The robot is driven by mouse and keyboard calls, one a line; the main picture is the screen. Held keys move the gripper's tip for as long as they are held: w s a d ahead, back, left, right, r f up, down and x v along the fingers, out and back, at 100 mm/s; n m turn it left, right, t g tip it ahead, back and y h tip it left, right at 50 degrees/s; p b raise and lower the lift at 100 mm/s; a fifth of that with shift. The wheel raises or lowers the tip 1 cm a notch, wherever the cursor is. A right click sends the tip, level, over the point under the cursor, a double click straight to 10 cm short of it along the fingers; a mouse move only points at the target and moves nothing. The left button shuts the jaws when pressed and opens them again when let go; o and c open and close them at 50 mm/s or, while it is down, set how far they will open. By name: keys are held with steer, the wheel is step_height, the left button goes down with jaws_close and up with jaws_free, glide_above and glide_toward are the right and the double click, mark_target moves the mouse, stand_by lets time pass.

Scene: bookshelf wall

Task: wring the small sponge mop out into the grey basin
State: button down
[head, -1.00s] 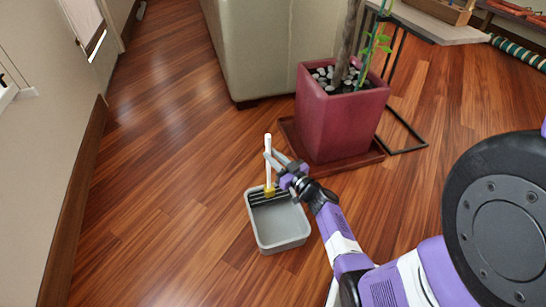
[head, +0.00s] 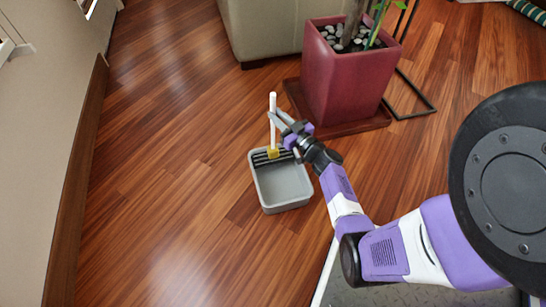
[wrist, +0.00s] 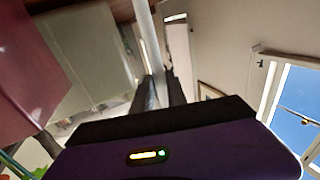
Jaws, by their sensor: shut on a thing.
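I cannot tell how hard the sponge presses on the slats. My gripper (head: 274,117) is shut on the white handle, above the sponge. The wrist view shows the handle (wrist: 146,30) rising between the fingers (wrist: 160,95). The sponge is out of sight in the wrist view.
A red square planter (head: 343,80) with a plant and pebbles stands on a tray (head: 345,128) right behind the basin. A beige sofa (head: 265,30) is at the back, a wall (head: 40,130) at the left. The wooden floor left of the basin is clear.

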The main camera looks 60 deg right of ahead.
steer(key=shift+f+b, duration=0.9)
steer(key=shift+b, duration=0.5)
stand_by(1.0)
step_height(320, 180, up, 12)
steer(key=p, duration=0.6)
steer(key=shift+f, duration=0.25)
stand_by(0.3)
steer(key=shift+d, duration=0.1)
stand_by(0.4)
